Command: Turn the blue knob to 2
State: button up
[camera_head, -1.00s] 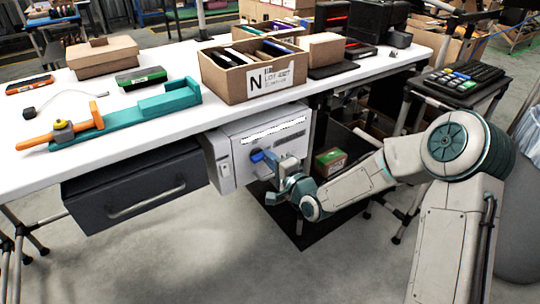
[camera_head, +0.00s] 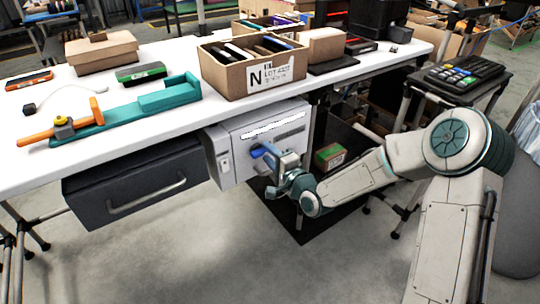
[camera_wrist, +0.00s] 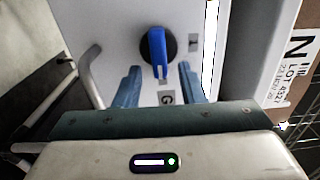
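The blue knob (camera_wrist: 157,48) is a bar handle on a dark round base, on the pale front of a box-shaped unit (camera_head: 228,165) under the table. In the wrist view the bar stands nearly upright in the picture, tilted very slightly. My gripper (camera_wrist: 158,72) is open, one blue-grey finger on each side of the knob's lower end, with gaps on both sides. In the head view the knob (camera_head: 257,152) is partly hidden by my gripper (camera_head: 271,160). A small tag with a letter like G (camera_wrist: 167,97) shows below the knob; no 2 is readable.
A dark drawer (camera_head: 135,180) with a bar handle hangs left of the unit. The white tabletop (camera_head: 150,135) is just above. A carton marked N (camera_head: 270,75) stands on it. A green-and-brown box (camera_head: 330,157) sits to the right, below table height.

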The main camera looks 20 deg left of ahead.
jog(key=p+v, duration=0.2)
jog(key=v, duration=1.1)
jog(key=shift+s+d, duration=0.25)
jog(key=shift+d, duration=0.05)
